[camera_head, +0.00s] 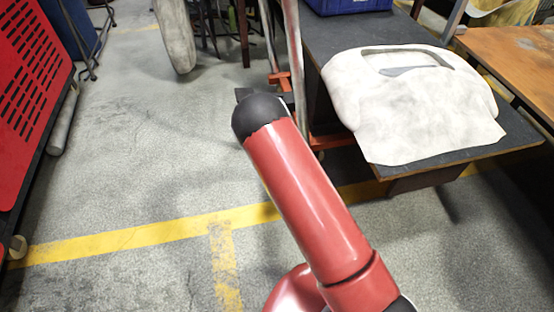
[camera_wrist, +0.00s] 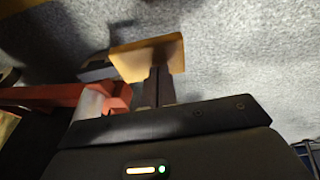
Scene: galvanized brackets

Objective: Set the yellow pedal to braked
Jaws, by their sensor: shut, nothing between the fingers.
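The yellow pedal (camera_wrist: 130,62) is a flat yellow-orange plate in the wrist view, just beyond my fingertips. My gripper (camera_wrist: 160,72) is shut and empty, and its two dark fingers point at the pedal. The fingertips overlap the pedal's near side in the picture; I cannot tell whether they touch it. A dark part shows at the pedal's left. The pedal's setting cannot be read from this angle. In the head view I see neither the pedal nor my gripper; my red arm covers the middle.
A red bar (camera_wrist: 42,94) with a silver post (camera_wrist: 88,103) lies left of the fingers. In the head view, an orange-red frame (camera_head: 332,141) stands under a dark table (camera_head: 322,38) bearing a pale moulded panel (camera_head: 425,110). Open grey floor (camera_head: 130,150) lies left.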

